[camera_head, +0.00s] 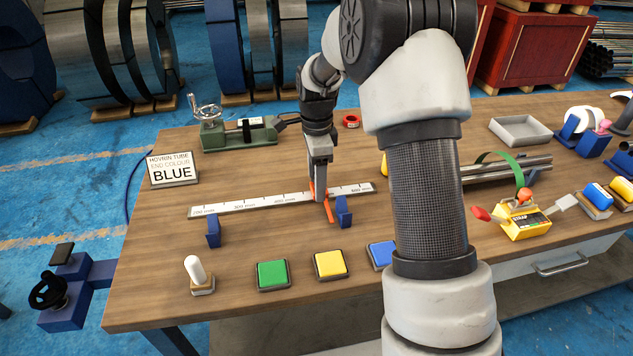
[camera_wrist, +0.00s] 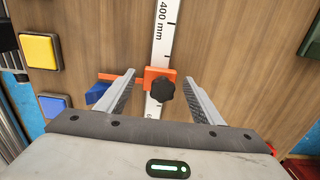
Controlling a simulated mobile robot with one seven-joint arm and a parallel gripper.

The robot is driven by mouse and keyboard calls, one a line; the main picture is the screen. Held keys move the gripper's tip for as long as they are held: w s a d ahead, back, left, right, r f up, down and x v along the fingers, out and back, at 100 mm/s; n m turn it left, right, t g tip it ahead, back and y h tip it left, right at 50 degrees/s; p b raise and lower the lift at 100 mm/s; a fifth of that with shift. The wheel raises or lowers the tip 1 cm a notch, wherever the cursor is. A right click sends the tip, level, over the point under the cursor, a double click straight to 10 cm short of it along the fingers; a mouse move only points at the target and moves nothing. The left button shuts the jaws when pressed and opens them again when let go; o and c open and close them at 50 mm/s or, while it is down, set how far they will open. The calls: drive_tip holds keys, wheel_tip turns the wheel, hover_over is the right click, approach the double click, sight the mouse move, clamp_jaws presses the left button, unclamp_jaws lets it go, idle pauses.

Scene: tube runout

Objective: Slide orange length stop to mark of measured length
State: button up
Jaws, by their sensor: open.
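The orange length stop (camera_wrist: 151,73) with a black knob (camera_wrist: 161,89) sits around the white ruler (camera_wrist: 164,45), past the 400 mm label; the exact mark at its edge is unclear. Its orange arm reaches sideways, close to a blue support. In the head view the stop (camera_head: 329,211) is partly hidden by my gripper (camera_head: 320,192), on the right part of the ruler (camera_head: 265,202). My gripper (camera_wrist: 160,77) is open, with one finger on each side of the stop along the ruler's sides. I see gaps between the fingers and the knob.
Blue supports (camera_head: 213,232) (camera_head: 344,212) stand by the ruler. Green (camera_head: 272,274), yellow (camera_head: 330,264) and blue pads lie in front. A green vise (camera_head: 238,133) stands behind; tubes and a yellow strap tool (camera_head: 524,222) are right.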

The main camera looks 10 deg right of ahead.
drive_tip(key=shift+f, duration=0.2)
drive_tip(key=c, duration=1.5)
drive_tip(key=a+p, duration=0.1)
drive_tip(key=a, duration=0.9)
drive_tip(key=o, duration=1.5)
